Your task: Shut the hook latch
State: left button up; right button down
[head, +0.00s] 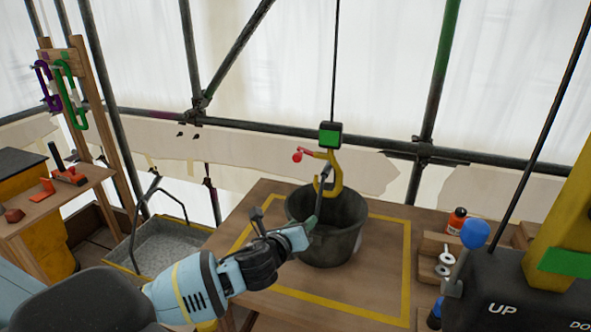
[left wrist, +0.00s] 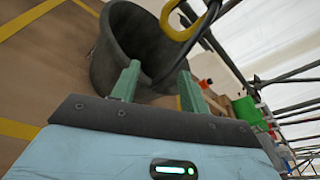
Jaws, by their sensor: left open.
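A yellow hook (head: 333,181) hangs on a cable under a black block with a green face (head: 330,135). Its red latch (head: 309,152), with a red ball at the end, sticks out to the left from the hook's upper part. The dark bucket's handle (head: 324,178) reaches up to the hook's bowl. My left gripper (head: 311,222) is in front of the bucket, below and to the left of the hook. In the left wrist view its green fingers (left wrist: 157,76) are apart and empty, with the yellow hook (left wrist: 180,24) beyond them. My right gripper is out of view.
The dark bucket (head: 326,240) stands on a wooden table inside a yellow taped square (head: 400,262). A control box (head: 515,290) with a blue-knobbed lever is at the right. A side bench (head: 55,200) and a metal tray (head: 160,245) are at the left.

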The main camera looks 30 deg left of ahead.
aim_at(296, 159)
pick_arm(q)
jog(key=w+a+r+m+t+y, duration=0.25)
jog(key=a+r+m, duration=0.3)
jog(key=r, duration=0.65)
jog(key=shift+n+g, duration=0.25)
jog(key=shift+n, duration=0.3)
jog(key=shift+x, duration=4.15)
jog(key=shift+r, duration=0.1)
grip_shut()
